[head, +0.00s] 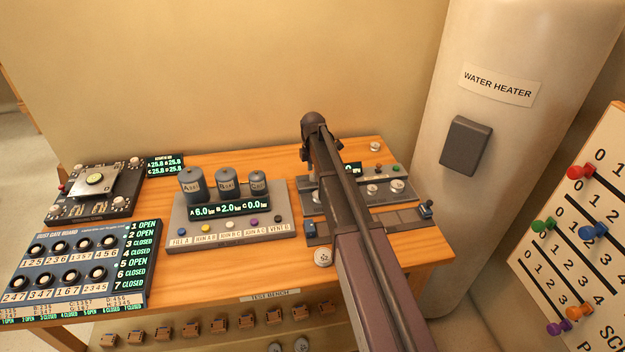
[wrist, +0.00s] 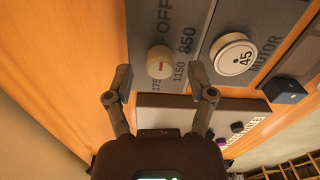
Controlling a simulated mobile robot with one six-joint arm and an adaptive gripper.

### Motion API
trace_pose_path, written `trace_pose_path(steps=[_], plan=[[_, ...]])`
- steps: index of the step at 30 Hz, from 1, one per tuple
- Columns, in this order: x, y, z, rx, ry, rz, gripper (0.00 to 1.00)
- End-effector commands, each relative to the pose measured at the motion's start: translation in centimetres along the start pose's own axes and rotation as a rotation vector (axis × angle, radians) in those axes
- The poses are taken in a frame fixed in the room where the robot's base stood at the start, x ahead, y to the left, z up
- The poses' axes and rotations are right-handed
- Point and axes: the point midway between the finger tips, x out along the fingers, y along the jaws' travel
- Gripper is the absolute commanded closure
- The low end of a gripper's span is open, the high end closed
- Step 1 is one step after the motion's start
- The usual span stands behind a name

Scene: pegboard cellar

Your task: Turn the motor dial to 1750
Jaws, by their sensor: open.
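In the wrist view a round white knob (wrist: 160,62) with a short red mark stands on a grey panel (wrist: 143,20). The printed words OFF, 850, 1150 and a partly hidden 175… lie around it. A larger white disc (wrist: 233,55) marked 45 sits to its right, beside the word MOTOR. My gripper (wrist: 160,72) is open, one finger on each side of the white knob in the picture. I cannot tell whether the fingers touch it. In the head view my arm covers part of this panel and hides the white knob.
A grey block (wrist: 200,106) lies close below the fingers. In the head view a gauge unit with cylinders (head: 230,229) and a gate board (head: 75,270) stand left on the wooden bench (head: 215,290). The water heater (head: 520,60) stands at the right.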

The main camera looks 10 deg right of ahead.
Motion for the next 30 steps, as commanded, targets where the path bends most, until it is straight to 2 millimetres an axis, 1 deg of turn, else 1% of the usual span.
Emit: trace_pose_path(steps=[1,6,19,20,21,23,24,26,27,30], plan=[[0.57,0.00,-0.02,0.000,0.000,0.000,0.29],[1.07,0.01,-0.04,0.000,0.000,0.000,0.29],[1.15,0.03,-0.19,-0.002,0.000,0.000,0.29],[1.15,0.03,-0.19,-0.002,0.000,0.000,0.38],[1.15,0.03,-0.18,-0.002,0.000,0.000,0.50],[1.15,0.03,-0.18,-0.002,0.000,0.000,0.68],[1.15,0.03,-0.17,-0.002,0.000,0.000,0.80],[1.15,0.03,-0.17,-0.002,0.000,0.000,0.98],[1.15,0.01,-0.17,-0.002,0.000,0.000,1.00],[1.16,0.01,-0.16,-0.002,0.000,0.000,1.00]])
